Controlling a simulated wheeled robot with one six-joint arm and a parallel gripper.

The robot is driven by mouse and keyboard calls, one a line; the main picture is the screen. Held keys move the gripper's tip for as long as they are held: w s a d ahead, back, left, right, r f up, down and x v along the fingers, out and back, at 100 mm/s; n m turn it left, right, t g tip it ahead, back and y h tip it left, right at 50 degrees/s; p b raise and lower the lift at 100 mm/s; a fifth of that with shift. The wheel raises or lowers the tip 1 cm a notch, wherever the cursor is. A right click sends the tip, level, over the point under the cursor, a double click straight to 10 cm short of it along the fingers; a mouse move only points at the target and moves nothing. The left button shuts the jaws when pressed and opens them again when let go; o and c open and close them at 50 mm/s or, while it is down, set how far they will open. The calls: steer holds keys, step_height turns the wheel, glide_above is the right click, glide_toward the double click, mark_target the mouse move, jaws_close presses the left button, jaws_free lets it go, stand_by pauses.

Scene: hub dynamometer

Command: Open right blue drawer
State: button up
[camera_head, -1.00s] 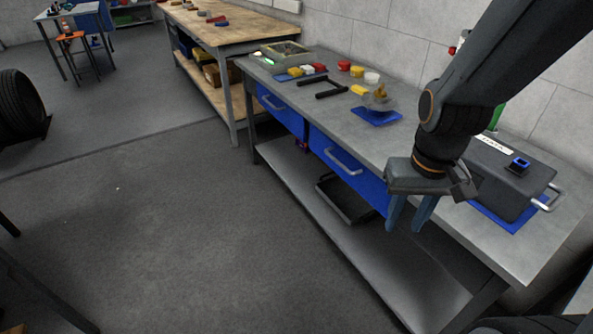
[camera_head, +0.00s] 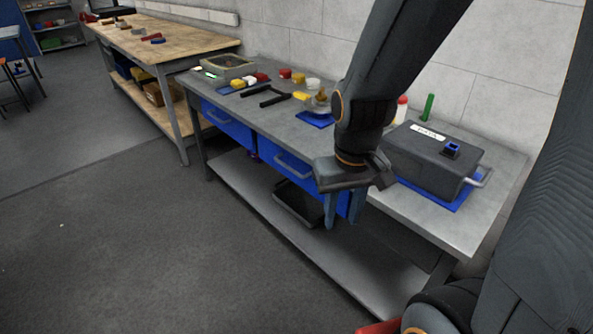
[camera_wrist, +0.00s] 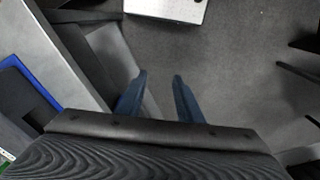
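The grey workbench (camera_head: 420,210) has two blue drawers under its top. The right blue drawer (camera_head: 264,152) has a silver bar handle (camera_head: 293,164) and looks closed; its right end is hidden behind my gripper. The left blue drawer (camera_head: 226,125) also looks closed. My gripper (camera_head: 343,210) hangs in front of the bench's front edge, right of the right drawer's handle, with fingers pointing down. No drawer handle shows in the wrist view.
A dark grey box (camera_head: 425,160) with a side handle sits on a blue mat at the bench's right. Small parts and a black bracket (camera_head: 262,97) lie on the top. A black tray (camera_head: 297,205) is on the lower shelf. The floor to the left is clear.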

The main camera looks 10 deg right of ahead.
steer(key=w+f+m+t, duration=0.1)
steer(key=w+f, duration=0.1)
steer(key=w, duration=0.2)
steer(key=w+f+m+t+b, duration=0.1)
steer(key=w+f+m, duration=0.1)
steer(key=w, duration=0.2)
steer(key=w+d+f+m+t, duration=0.1)
steer(key=w+m, duration=0.1)
steer(key=w, duration=0.2)
steer(key=shift+w+f, duration=0.2)
steer(key=shift+f, duration=0.2)
steer(key=m+t+y+b, duration=0.2)
steer(key=m+t+b, duration=0.1)
steer(key=m+t, duration=0.65)
glide_toward(291, 170)
steer(key=shift+w+a+f+m+t+y, duration=0.15)
steer(key=shift+w+a+f+m+t, duration=0.4)
steer(key=shift+w+m, duration=1.05)
steer(key=shift+w+a+f+m+t+y, duration=0.15)
steer(key=shift+w+f+m, duration=0.75)
steer(key=shift+w, duration=1.25)
steer(key=shift+w+a+f+m+t+y, duration=0.3)
steer(key=shift+w+f+m, duration=0.35)
steer(key=shift+w+m, duration=0.95)
steer(key=shift+w+d+n, duration=0.1)
steer(key=shift+w+n, duration=0.15)
jaws_close()
